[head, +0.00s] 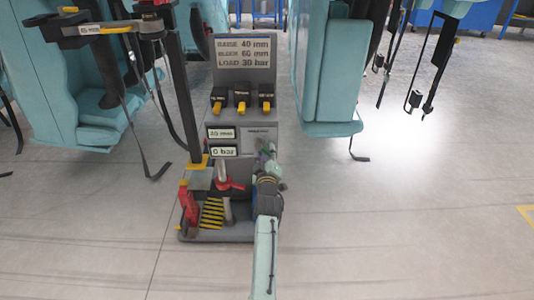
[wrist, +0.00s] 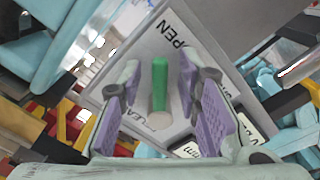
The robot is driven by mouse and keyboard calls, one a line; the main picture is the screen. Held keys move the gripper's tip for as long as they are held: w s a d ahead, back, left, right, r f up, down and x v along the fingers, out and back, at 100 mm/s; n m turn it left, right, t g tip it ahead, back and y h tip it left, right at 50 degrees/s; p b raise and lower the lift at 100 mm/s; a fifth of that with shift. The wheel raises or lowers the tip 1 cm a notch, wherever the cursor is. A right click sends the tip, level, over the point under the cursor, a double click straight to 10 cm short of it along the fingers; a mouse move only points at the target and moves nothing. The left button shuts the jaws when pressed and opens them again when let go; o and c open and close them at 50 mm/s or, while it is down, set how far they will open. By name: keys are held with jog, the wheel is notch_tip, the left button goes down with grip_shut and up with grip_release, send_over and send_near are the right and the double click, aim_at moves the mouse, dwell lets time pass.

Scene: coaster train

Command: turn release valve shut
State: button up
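The release valve (wrist: 160,78) shows in the wrist view as a short bar, green at one end and tan at the other. It lies in front of a grey panel plate with partly hidden lettering, "PEN" above and "LEA" below. My gripper (wrist: 160,112) is open, with one purple-padded finger on each side of the bar and visible gaps to both. In the head view my gripper (head: 266,158) is at the right of the grey stand's panel (head: 245,165) and largely hides the valve there.
The stand carries a sign (head: 243,52) reading raise 40 mm, bleed 60 mm, load 30 bar. Below are three yellow-tipped switches (head: 241,101) and a "0 bar" readout (head: 223,151). A red-handled part (head: 230,184) sits low. Teal seats (head: 330,80) hang on both sides. Floor at right is clear.

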jog(key=shift+c, duration=0.3)
grip_shut()
dwell(0.3)
